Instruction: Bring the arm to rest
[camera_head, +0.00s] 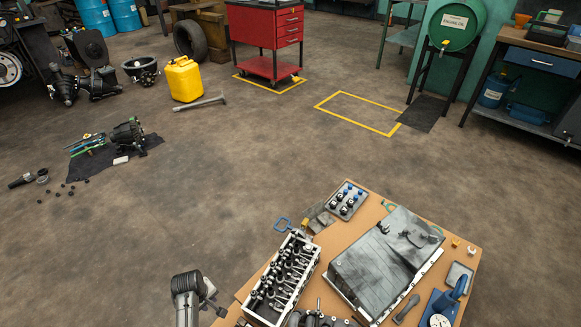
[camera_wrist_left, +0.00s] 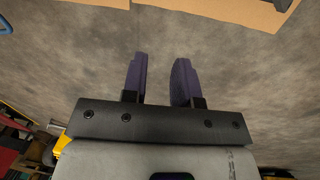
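My left gripper (camera_wrist_left: 160,62) shows in the left wrist view with its two dark purple fingers apart. Nothing is between them, and grey concrete floor lies behind. The edge of a tan board (camera_wrist_left: 222,10) crosses the top of that view, beyond the fingertips and apart from them. In the head view a grey arm link of mine (camera_head: 187,292) stands at the bottom, left of the workbench; the left gripper's fingers cannot be made out there. My right gripper is in neither view.
The workbench (camera_head: 449,258) holds a cylinder head (camera_head: 282,278), a grey cover (camera_head: 385,262), a tray of small parts (camera_head: 346,199) and a blue tool (camera_head: 443,302). Open floor lies beyond. A yellow canister (camera_head: 184,80) and red cart (camera_head: 268,30) stand far off.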

